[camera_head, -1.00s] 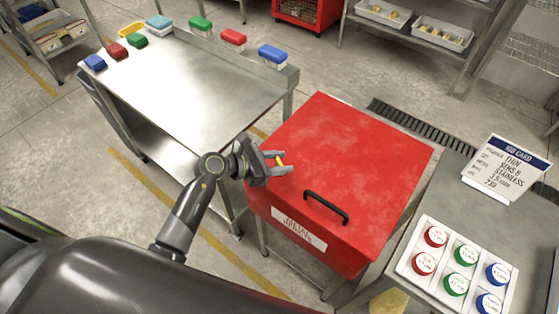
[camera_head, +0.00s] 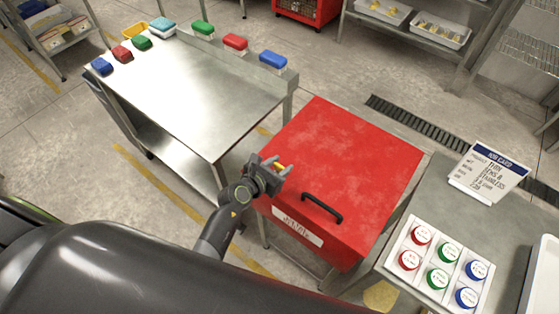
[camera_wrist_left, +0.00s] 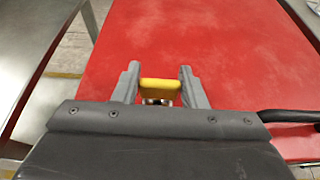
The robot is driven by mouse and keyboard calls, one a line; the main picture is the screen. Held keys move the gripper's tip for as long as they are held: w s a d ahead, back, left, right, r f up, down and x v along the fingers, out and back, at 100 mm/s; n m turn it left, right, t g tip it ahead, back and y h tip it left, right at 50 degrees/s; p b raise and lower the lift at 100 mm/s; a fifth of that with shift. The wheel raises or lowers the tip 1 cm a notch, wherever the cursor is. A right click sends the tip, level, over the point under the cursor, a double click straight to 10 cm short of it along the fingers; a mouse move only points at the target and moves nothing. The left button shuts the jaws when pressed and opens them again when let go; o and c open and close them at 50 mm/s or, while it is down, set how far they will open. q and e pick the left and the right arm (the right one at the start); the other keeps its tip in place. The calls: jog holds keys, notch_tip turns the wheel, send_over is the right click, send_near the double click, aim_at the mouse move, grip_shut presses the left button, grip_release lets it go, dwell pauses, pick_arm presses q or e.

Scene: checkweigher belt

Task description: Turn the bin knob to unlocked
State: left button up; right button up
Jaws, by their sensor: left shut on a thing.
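The red bin (camera_head: 345,180) has a flat red lid with a black handle (camera_head: 322,208) and a white label (camera_head: 297,228) on its front; the lid also fills much of the left wrist view (camera_wrist_left: 240,50). The small yellow knob (camera_head: 279,167) is at the lid's left edge. In the left wrist view the knob (camera_wrist_left: 160,84) lies crosswise between the fingers. My left gripper (camera_head: 283,164) is shut on the knob, its fingers (camera_wrist_left: 160,78) on either side of it. Knob markings are not visible. My right gripper is out of view.
A steel table (camera_head: 185,90) with several coloured blocks stands at the back left. At right, a counter holds a white tray (camera_head: 408,277) of red, green and blue round pieces and a standing card (camera_head: 488,172). A floor drain (camera_head: 415,125) runs behind the bin.

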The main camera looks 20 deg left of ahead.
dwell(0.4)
pick_arm(q)
jog(key=o, duration=1)
jog(key=shift+s, duration=0.1)
jog(key=b+v, duration=0.1)
jog(key=v, duration=1.6)
jog(key=shift+s, duration=0.15)
